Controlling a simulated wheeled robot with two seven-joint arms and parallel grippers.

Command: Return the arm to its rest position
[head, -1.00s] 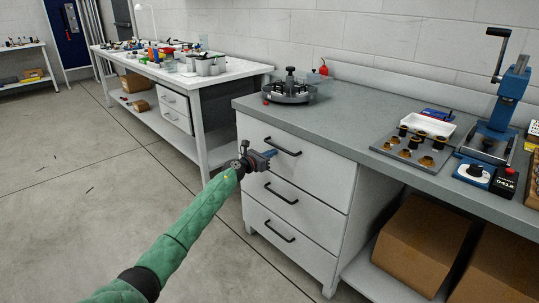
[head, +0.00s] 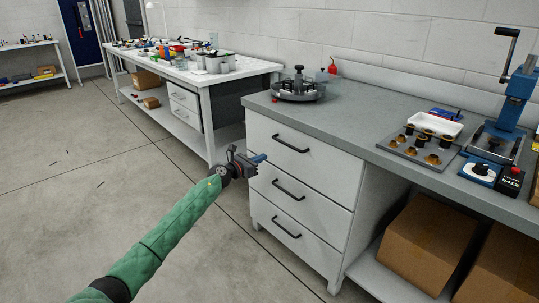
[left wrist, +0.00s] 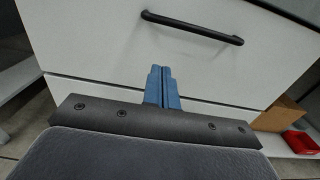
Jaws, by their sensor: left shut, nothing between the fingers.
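My left arm in its green sleeve reaches in from the bottom left of the head view. Its gripper (head: 262,158) is shut and empty, with blue fingers, in front of the left side of the drawer unit (head: 262,210). In the left wrist view the shut blue fingers (left wrist: 161,88) point at the white drawer fronts, below a black handle (left wrist: 192,27). I cannot tell the exact gap between fingertips and drawer. My right gripper is not in view.
The grey workbench (head: 360,120) holds a round fixture (head: 298,88), a plate with brass parts (head: 420,148) and a blue press (head: 510,105). Cardboard boxes (head: 425,240) sit underneath. A second bench (head: 190,72) stands at the back left. The floor at left is clear.

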